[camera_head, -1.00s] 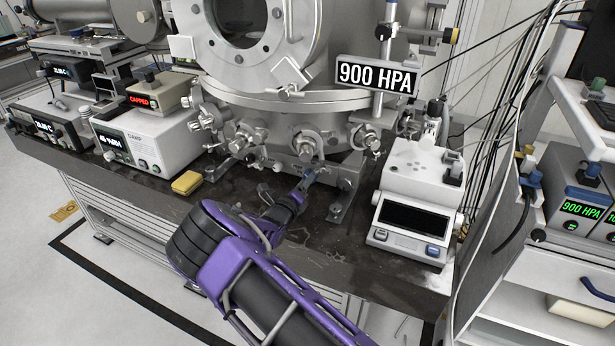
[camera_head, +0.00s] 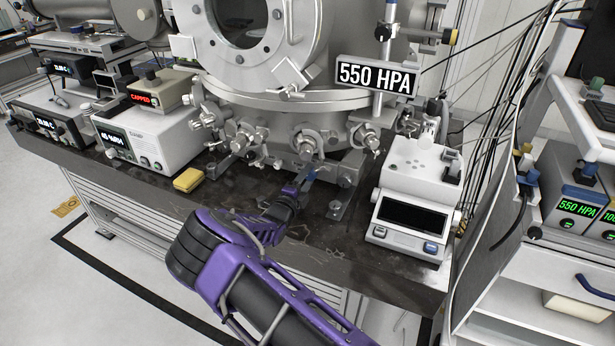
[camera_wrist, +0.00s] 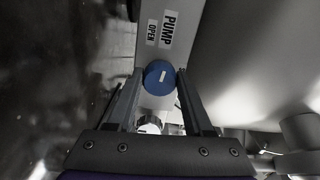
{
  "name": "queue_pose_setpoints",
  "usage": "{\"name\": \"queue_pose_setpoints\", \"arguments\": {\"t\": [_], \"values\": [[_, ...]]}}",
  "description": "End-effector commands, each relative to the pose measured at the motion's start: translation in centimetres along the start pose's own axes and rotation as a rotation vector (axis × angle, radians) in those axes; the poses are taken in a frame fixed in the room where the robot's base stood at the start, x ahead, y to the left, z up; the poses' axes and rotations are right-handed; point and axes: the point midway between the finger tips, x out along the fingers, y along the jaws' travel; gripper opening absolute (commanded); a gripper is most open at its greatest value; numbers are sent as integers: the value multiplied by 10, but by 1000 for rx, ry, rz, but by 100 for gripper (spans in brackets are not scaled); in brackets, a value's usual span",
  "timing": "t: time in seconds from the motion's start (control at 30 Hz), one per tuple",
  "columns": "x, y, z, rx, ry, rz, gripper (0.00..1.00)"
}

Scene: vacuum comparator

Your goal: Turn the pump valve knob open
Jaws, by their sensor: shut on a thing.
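The pump valve knob (camera_wrist: 159,76) is round and blue with a white index mark, which stands nearly upright, tilted slightly, in the wrist view. Labels reading PUMP (camera_wrist: 169,29) and OPEN (camera_wrist: 152,32) sit on the pale panel just beyond it. My gripper (camera_wrist: 158,84) is shut on the knob, one finger on each side. In the head view my gripper (camera_head: 308,178) reaches the small valve block under the chamber, where the knob is small and mostly hidden. The pressure sign (camera_head: 376,75) above the bench reads 550 HPA.
The steel vacuum chamber (camera_head: 285,97) stands directly behind the gripper. A white instrument (camera_head: 418,175) is to the right, and a yellow sponge (camera_head: 187,180) lies to the left. The dark bench top (camera_head: 150,200) is bare near its front edge.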

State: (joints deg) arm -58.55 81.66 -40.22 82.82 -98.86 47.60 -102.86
Motion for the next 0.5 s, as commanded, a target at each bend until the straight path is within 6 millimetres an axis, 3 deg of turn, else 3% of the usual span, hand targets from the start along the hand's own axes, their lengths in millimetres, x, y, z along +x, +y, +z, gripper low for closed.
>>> {"name": "queue_pose_setpoints", "arguments": {"t": [0.5], "values": [[0, 0, 0, -41, 0, 0, 0]]}}
